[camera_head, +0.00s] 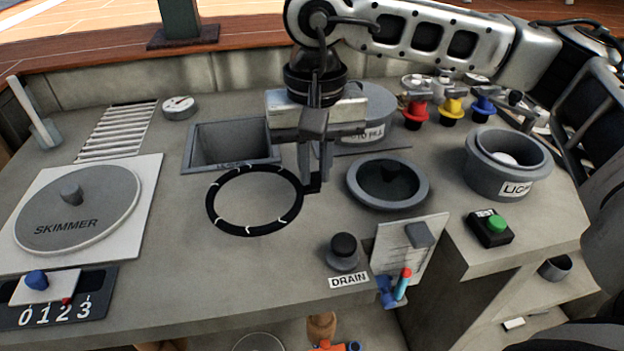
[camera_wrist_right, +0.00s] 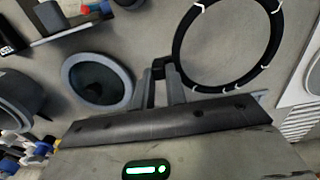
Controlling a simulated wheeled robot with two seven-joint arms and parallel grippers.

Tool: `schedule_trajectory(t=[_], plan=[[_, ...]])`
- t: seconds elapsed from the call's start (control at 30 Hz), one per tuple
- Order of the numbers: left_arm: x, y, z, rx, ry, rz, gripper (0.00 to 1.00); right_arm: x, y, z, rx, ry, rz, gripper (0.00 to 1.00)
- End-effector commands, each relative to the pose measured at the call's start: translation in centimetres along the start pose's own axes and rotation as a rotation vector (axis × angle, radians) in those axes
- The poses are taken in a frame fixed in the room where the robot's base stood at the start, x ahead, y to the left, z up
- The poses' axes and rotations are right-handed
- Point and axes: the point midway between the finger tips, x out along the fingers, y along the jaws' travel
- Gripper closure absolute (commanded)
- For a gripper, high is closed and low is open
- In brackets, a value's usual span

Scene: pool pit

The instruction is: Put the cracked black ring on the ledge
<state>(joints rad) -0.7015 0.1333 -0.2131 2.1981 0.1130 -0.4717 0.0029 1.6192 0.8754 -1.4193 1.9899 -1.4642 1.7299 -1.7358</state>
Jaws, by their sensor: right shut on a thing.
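The cracked black ring (camera_head: 222,228) has several white crack marks around its band. It is in the middle of the head view, over the grey counter, and at the upper right of the right wrist view (camera_wrist_right: 187,66). My right gripper (camera_head: 314,180) is at the ring's right side, shut on a small dark part at its edge; the fingers also show in the right wrist view (camera_wrist_right: 168,80). I cannot tell how far the ring is above the counter. A raised ledge (camera_head: 130,78) with a wooden top runs along the back. My left gripper is not in view.
A square recess (camera_head: 190,150) lies behind the ring, and a round dark opening (camera_head: 388,208) to its right. The skimmer lid (camera_head: 110,205) is at left, the DRAIN knob (camera_head: 343,246) in front. The LIGHT pot (camera_head: 482,180) and coloured valves (camera_head: 450,110) stand at right.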

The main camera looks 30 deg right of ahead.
Motion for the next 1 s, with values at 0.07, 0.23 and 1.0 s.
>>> schedule_trajectory(t=[0.07,0.23,1.0], plan=[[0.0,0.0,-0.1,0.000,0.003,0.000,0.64,0.4,0.0,-0.4,0.001,0.001,-0.001,1.00],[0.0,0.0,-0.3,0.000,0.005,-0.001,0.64,2.0,0.0,-1.4,0.001,-0.001,0.002,1.00],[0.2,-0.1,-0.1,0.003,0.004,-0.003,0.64,4.9,0.0,-1.3,0.001,0.001,-0.001,0.65]])
